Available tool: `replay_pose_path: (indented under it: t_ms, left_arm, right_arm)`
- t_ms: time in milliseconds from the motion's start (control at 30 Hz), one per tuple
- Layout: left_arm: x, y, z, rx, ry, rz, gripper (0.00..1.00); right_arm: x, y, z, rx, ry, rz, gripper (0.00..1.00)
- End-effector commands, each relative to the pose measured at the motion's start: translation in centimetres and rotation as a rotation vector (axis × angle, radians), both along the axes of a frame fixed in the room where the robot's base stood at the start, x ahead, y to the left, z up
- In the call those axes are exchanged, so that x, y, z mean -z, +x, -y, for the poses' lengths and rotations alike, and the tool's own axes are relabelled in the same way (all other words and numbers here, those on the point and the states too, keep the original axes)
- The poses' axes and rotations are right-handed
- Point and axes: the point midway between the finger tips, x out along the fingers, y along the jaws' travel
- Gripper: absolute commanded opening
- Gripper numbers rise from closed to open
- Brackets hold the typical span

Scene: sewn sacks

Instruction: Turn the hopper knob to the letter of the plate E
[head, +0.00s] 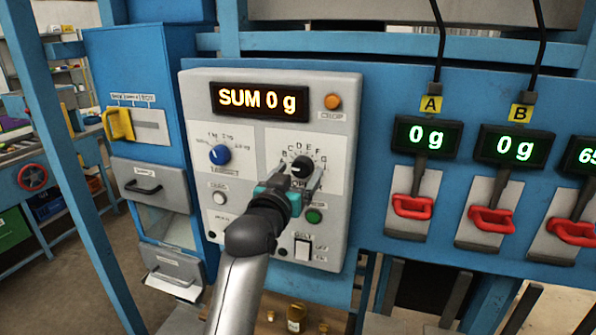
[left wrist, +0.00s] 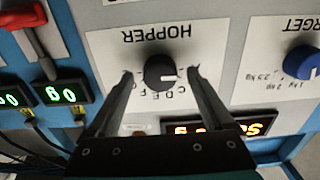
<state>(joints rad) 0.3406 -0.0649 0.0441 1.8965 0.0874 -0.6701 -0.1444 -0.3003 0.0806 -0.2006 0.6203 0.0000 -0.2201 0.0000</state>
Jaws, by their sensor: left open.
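The black hopper knob (head: 301,168) sits on the grey control panel (head: 345,90), inside a white dial plate with letters around it; C, D, E and F read along its top. My left gripper (head: 302,182) is in front of the panel, open, with one finger on each side of the knob. In the left wrist view, upside down, the knob (left wrist: 160,72) stands between the open fingertips (left wrist: 160,76), with gaps showing. Its white mark points roughly left in the head view; the exact letter is unclear. No plate marked E is in view. My right gripper is out of view.
The display (head: 260,101) reads SUM 0 g. A blue target knob (head: 219,155) is left of the dial, a green button (head: 313,215) and white switch (head: 302,249) below. Right are yellow labels A (head: 431,104) and B (head: 521,112) above red handles (head: 413,206).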

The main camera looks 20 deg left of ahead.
Motion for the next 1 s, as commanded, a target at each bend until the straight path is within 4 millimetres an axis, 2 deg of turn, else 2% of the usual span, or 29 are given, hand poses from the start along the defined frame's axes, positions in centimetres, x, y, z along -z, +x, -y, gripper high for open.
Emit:
replay_pose_path:
  t_ms: [333,367,1000]
  left_arm:
    - [-0.01,0.28,0.01,0.000,0.000,0.000,0.85]
    - [-0.01,0.28,0.01,0.000,0.000,0.000,0.83]
    - [0.02,0.26,0.01,0.000,0.000,0.000,0.11]
  right_arm:
    - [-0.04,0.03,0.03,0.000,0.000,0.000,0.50]
    - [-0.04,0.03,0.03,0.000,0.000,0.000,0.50]
    - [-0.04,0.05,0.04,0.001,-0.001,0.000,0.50]
